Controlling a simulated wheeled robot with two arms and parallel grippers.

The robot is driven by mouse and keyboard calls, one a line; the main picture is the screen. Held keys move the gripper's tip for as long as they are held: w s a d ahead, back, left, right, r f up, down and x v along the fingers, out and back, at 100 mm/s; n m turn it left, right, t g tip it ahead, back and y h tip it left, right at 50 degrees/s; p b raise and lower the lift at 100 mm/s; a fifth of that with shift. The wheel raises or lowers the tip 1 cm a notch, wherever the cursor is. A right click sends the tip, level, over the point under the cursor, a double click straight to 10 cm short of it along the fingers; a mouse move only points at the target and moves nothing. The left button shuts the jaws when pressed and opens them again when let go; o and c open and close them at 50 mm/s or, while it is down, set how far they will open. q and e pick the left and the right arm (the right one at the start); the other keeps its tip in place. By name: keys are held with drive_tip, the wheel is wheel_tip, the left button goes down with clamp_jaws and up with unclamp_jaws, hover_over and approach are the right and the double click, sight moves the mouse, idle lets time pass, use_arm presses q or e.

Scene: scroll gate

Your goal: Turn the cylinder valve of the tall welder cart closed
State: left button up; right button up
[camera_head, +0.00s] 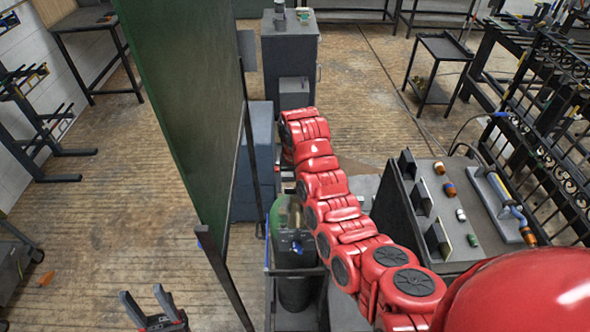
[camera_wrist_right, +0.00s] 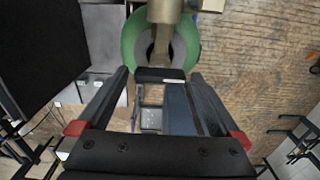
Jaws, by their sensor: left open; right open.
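The green gas cylinder (camera_head: 278,216) stands upright in the dark welder cart (camera_head: 270,285), partly hidden by my red right arm. In the right wrist view the cylinder's round green shoulder (camera_wrist_right: 134,42) is at the top, with a tan valve body (camera_wrist_right: 165,28) rising from its middle. The valve's top is cut off by the frame edge. My right gripper (camera_wrist_right: 158,76) is open, its fingers pointing toward the cylinder, with the valve beyond the fingertips. It is not clearly visible in the head view. My left gripper (camera_head: 150,300) is open and empty at the lower left.
A tall green welding screen (camera_head: 180,110) stands left of the cart. A dark bench (camera_head: 450,215) with small parts is close on the right of my arm. A grey cabinet (camera_head: 290,55) stands behind. The wooden floor at left is mostly clear.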

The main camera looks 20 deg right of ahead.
sight(295, 188)
drive_tip(key=shift+r, duration=0.45)
wheel_tip(295, 188, up, 2)
drive_tip(key=shift+d+r+p, duration=0.1)
drive_tip(key=shift+r+p, duration=0.05)
drive_tip(key=shift+p, duration=0.45)
wheel_tip(295, 188, up, 14)
drive_tip(key=b, duration=0.3)
